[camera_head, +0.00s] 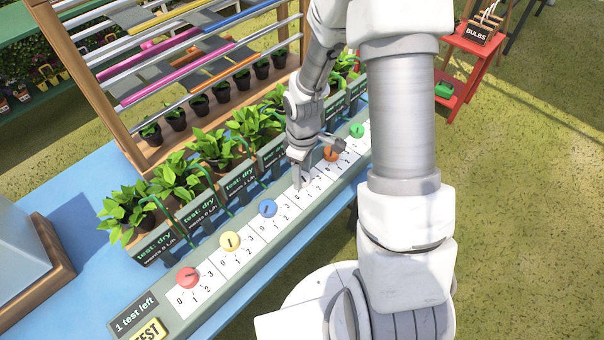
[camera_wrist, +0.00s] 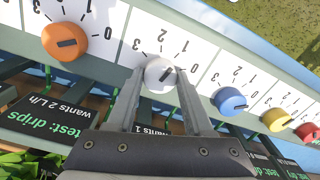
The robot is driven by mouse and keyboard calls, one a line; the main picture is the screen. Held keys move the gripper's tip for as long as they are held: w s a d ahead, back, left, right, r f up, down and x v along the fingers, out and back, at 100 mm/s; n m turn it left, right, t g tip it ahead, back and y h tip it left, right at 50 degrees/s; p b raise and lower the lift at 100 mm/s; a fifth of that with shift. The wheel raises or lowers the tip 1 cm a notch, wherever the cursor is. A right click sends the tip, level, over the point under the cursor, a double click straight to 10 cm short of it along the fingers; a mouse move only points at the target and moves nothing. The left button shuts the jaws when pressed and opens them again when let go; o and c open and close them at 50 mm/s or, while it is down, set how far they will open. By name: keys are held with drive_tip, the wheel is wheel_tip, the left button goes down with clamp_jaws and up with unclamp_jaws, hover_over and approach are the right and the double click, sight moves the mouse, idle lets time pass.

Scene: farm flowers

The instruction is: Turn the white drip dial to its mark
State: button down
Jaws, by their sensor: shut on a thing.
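The white drip dial (camera_wrist: 160,75) sits on the numbered strip in the wrist view. My gripper (camera_wrist: 160,80) has one finger on each side of it and is shut on it. The dial's short dark pointer slants up and right, roughly toward the 0–1 side of its scale; the exact reading is hard to tell. A black sign below it reads "wants 1", partly hidden by my fingers. In the head view my gripper (camera_head: 301,181) reaches down to the strip between the blue and orange dials and hides the white dial.
Close neighbours are the orange dial (camera_wrist: 65,41) and the blue dial (camera_wrist: 229,101). The yellow dial (camera_head: 230,241), red dial (camera_head: 187,278) and green dial (camera_head: 357,131) share the strip. Potted plants (camera_head: 212,146) and black signs stand behind. A "1 test left" panel (camera_head: 138,314) is at the near end.

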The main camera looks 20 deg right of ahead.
sight(304, 176)
drive_tip(key=m+b, duration=0.1)
drive_tip(key=m, duration=0.3)
drive_tip(key=shift+m, duration=0.3)
drive_tip(key=m+b, duration=0.1)
drive_tip(key=m, duration=0.3)
drive_tip(key=shift+m, duration=0.3)
drive_tip(key=shift+c, duration=1.4)
unclamp_jaws()
wheel_tip(304, 176, up, 18)
drive_tip(key=p, duration=0.2)
drive_tip(key=shift+d+f, duration=0.2)
drive_tip(key=shift+f, duration=0.05)
